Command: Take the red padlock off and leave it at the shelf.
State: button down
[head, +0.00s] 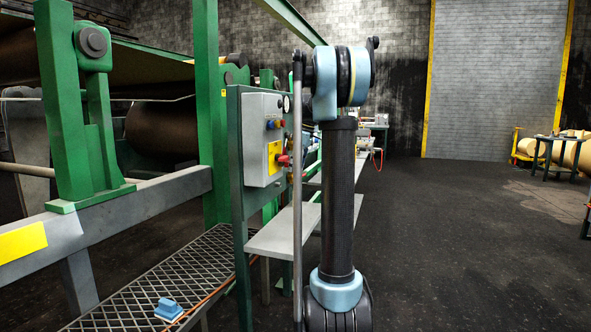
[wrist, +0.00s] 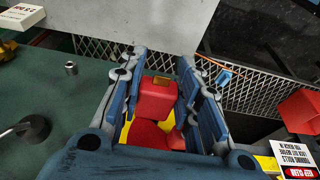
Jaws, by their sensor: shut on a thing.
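In the wrist view my gripper (wrist: 155,72) has its blue fingers closed on either side of a red block with a brass-coloured patch on its end, which looks like the red padlock (wrist: 155,101). Behind it is a rounded red part (wrist: 148,133) over a yellow plate (wrist: 266,162). I cannot tell whether the padlock is still joined to that part. In the head view a red knob and yellow plate (head: 274,158) show on a grey box (head: 259,115). My gripper is not visible there. A pale shelf (head: 282,240) is below the box.
In the wrist view, another red block (wrist: 301,108) and a printed tag (wrist: 294,155) are at the right. A metal nut (wrist: 71,68) is on the green surface at left. A mesh walkway (head: 150,275) holds a blue object (head: 168,308). Open floor lies right.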

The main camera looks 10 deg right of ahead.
jog(key=shift+d, duration=0.1)
jog(key=shift+s+d, duration=0.55)
jog(key=shift+d, duration=0.35)
jog(key=shift+s+d, duration=0.55)
jog(key=shift+d, duration=0.35)
